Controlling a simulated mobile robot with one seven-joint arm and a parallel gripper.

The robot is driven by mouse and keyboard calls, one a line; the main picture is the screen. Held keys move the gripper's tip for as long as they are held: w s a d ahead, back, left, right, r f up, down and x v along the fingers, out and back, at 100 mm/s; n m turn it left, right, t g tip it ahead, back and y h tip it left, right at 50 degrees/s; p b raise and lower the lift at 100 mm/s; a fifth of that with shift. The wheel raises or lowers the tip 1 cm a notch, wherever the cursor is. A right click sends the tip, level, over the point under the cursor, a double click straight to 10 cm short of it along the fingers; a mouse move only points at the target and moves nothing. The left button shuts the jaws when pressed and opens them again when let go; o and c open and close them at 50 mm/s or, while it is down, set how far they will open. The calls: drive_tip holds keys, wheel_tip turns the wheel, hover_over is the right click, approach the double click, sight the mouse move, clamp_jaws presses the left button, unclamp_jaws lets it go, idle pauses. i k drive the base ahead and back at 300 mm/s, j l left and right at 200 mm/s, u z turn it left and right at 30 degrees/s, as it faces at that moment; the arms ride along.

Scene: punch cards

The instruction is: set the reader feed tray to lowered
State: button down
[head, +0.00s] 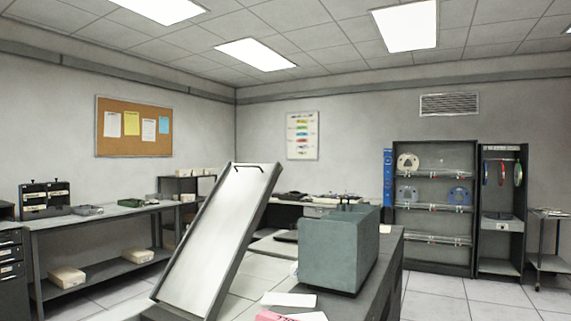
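A long tray (222,240) with a pale metallic bed and dark raised side rails stands steeply tilted in the middle of the head view. I take it to be the reader feed tray, in a raised position. Its upper end leans right, with a small dark handle (265,170) near the top edge. Its lower end runs near the bottom of the picture, where its mounting is not clear. A grey-green box-shaped machine (340,252), possibly the reader, stands to its right on a dark table (385,275). My gripper is not in view.
White cards (290,299) and a pink item (277,316) lie in front of the machine. A long bench (100,218) stands along the left wall. Open shelves (434,225) and a cabinet (502,250) stand at the back right. The tiled floor at right looks clear.

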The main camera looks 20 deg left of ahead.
sight(198, 277)
drive_tip(key=i+l+z, duration=0.3)
drive_tip(key=l, duration=0.15)
drive_tip(key=i+l+z, duration=0.3)
drive_tip(key=l, duration=0.15)
drive_tip(key=i+l+z, duration=0.1)
drive_tip(key=i+l, duration=0.2)
drive_tip(key=i, duration=0.15)
drive_tip(key=i+l+z, duration=0.1)
drive_tip(key=i, duration=0.35)
drive_tip(key=i+l+u, duration=0.1)
drive_tip(key=i+u, duration=0.35)
drive_tip(key=i+l+u, duration=0.2)
drive_tip(key=i+u, duration=0.25)
drive_tip(key=i+l+u, duration=0.1)
drive_tip(key=u, duration=0.35)
drive_tip(key=i+l+u, duration=0.2)
drive_tip(key=u, duration=0.25)
drive_tip(key=i+l+u, duration=0.2)
drive_tip(key=u, duration=0.25)
drive_tip(key=i+l+u, duration=0.1)
drive_tip(key=l+u, duration=0.2)
drive_tip(key=u, duration=0.15)
drive_tip(key=i+l+u, duration=0.1)
drive_tip(key=l+u, duration=0.15)
drive_tip(key=u, duration=0.15)
